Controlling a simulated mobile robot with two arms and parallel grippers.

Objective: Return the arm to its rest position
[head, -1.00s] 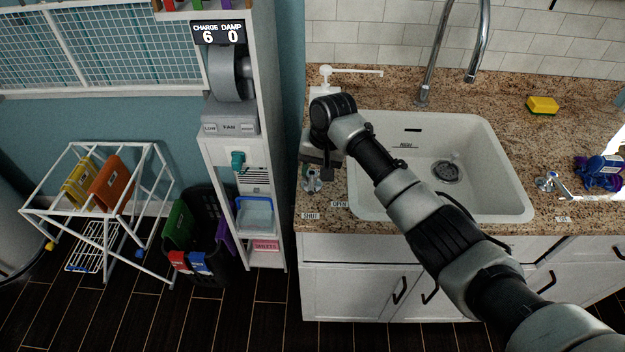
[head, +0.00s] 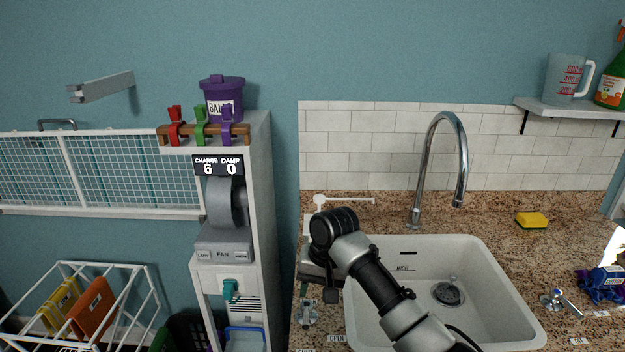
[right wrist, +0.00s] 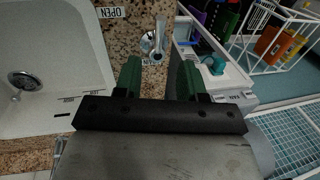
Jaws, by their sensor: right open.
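My right arm (head: 385,300) reaches in from the lower right over the white sink (head: 500,260). My right gripper (head: 325,290) hangs beyond the sink's left rim, pointing down over the counter. In the right wrist view, the two green fingers of the gripper (right wrist: 160,80) stand apart with nothing between them. A metal tap valve (right wrist: 150,45) shows just past the fingertips on the granite counter, apart from them. The same valve (head: 307,313) shows below the gripper in the head view. My left gripper is not in view.
A tall faucet (head: 440,160) rises behind the sink. A shelf unit (head: 262,200) with a grey fan (head: 225,245) stands left of the counter. A yellow sponge (head: 531,220) and a blue item (head: 600,285) lie on the right. A white rack (head: 140,300) stands lower left.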

